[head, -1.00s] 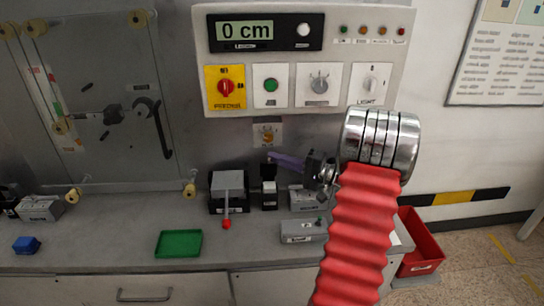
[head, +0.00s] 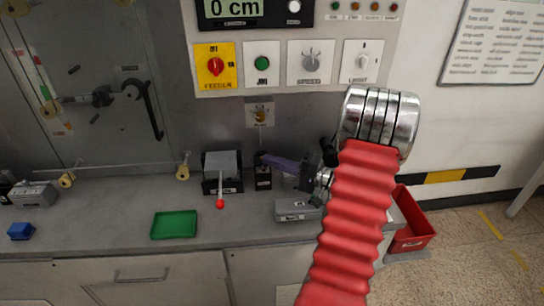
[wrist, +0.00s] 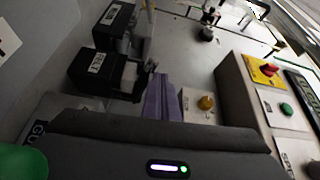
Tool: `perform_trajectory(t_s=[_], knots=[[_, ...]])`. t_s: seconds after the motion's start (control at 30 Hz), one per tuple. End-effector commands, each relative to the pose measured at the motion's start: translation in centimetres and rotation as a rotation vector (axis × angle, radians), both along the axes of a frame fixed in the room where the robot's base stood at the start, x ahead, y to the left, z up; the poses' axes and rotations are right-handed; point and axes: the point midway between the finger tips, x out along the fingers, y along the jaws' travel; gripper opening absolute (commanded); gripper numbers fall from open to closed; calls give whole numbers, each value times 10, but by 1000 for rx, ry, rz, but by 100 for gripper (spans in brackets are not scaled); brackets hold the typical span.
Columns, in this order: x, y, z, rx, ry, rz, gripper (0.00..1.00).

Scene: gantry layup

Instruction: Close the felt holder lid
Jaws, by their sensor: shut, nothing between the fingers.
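The felt holder appears to be a small black box (head: 263,180) on the bench, with a pale block in it; in the wrist view it is the nearer black box (wrist: 92,75) with a white label, and the pale block (wrist: 129,76) is at its right end. A thin dark upright part (wrist: 151,67), perhaps the lid, stands beside the pale block. My gripper (head: 264,158) has purple fingers and is shut and empty, just above the small box. In the wrist view its fingertips (wrist: 156,78) are close to the dark part; I cannot tell whether they touch. The lid's angle is unclear.
A grey-topped box (head: 221,168) with a red-knobbed lever stands left of the holder. A grey box (head: 297,211) stands right in front. A green tray (head: 174,225) lies on the bench. The control panel (head: 290,66) is behind, and a red bin (head: 413,232) is at right.

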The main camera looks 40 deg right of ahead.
Motion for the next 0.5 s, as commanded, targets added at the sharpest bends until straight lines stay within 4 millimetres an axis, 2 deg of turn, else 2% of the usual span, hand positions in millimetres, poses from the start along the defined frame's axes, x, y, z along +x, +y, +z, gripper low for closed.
perform_trajectory(t_s=[0.5], knots=[[-2, 1, -7, 0, 0, -1, 0]])
